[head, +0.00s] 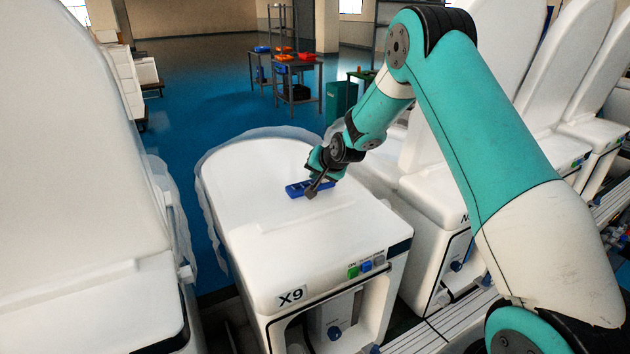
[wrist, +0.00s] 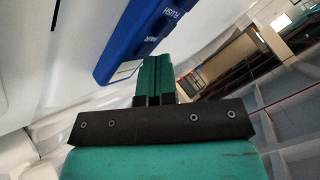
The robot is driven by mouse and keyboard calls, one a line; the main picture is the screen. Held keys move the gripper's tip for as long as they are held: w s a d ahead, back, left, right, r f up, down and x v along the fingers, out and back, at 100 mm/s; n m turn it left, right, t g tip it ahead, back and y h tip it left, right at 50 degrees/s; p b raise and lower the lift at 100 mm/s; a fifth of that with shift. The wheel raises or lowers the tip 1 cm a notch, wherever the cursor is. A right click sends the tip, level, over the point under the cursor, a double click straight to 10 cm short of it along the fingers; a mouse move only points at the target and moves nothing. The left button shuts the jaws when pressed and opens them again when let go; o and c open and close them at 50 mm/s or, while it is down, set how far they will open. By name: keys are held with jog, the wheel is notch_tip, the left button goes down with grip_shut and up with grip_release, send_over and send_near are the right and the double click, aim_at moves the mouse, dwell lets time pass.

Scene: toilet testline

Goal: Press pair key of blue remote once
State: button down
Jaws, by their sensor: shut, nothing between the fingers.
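The blue remote (head: 297,189) lies on the white lid of the toilet marked X9 (head: 262,180). In the wrist view the blue remote (wrist: 135,42) runs across the top, with white lettering that reads like FLUSH; part of it is cut off by the frame. I cannot pick out the pair key. My gripper (head: 312,192) is shut and empty, close beside or over the right part of the remote. In the wrist view its green fingertips (wrist: 154,62) are together, near the remote's lower edge; I cannot tell whether they touch it.
Green, blue and grey buttons (head: 366,266) sit on the X9 toilet's front edge. Other white toilets stand close on the left (head: 75,190) and right (head: 440,175). A table with orange and blue bins (head: 288,58) stands far back on the open blue floor.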

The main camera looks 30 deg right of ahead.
jog(key=shift+r+p, duration=0.4)
jog(key=shift+r, duration=0.4)
jog(key=shift+r, duration=0.1)
jog(key=shift+r+p, duration=1.35)
jog(key=shift+r, duration=1.05)
